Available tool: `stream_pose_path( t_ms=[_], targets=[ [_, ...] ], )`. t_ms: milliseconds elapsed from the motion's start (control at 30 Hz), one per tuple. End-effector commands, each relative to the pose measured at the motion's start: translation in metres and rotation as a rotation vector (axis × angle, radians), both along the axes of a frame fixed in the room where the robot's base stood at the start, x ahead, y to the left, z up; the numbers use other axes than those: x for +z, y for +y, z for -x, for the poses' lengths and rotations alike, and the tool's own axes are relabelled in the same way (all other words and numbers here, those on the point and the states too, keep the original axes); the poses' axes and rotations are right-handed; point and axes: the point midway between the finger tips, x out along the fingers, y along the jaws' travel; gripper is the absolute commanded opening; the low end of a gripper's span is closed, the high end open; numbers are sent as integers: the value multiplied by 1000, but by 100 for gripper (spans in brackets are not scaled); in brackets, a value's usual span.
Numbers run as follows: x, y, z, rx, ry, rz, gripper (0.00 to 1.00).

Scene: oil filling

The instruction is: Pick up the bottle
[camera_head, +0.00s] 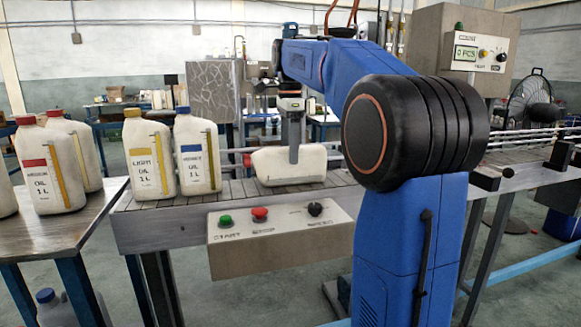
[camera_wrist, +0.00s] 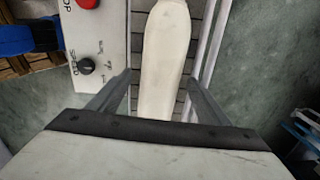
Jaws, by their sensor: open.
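In the wrist view my gripper (camera_wrist: 158,98) is open, with one finger on each side of the bottle (camera_wrist: 167,55). Gaps show between the fingers and the bottle. The bottle's cap is not visible in the wrist view, and its near part there is hidden by my gripper's body.
Upright oil bottles with yellow (camera_head: 150,150) and blue (camera_head: 197,150) caps stand left on the conveyor. Red-capped bottles (camera_head: 48,165) stand on a side table (camera_head: 75,225). A button panel (camera_head: 280,235) fronts the conveyor. A grey control box (camera_head: 460,50) stands behind at right.

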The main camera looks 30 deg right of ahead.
Motion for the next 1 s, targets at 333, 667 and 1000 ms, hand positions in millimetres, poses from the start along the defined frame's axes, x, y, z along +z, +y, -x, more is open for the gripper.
stream_pose_path(
  t_ms=[333,667,1000],
  targets=[
    [-41,-3,1,0,1,0,71],
    [-50,-3,0,0,0,0,71],
    [-50,-3,0,0,0,0,26]
  ],
)
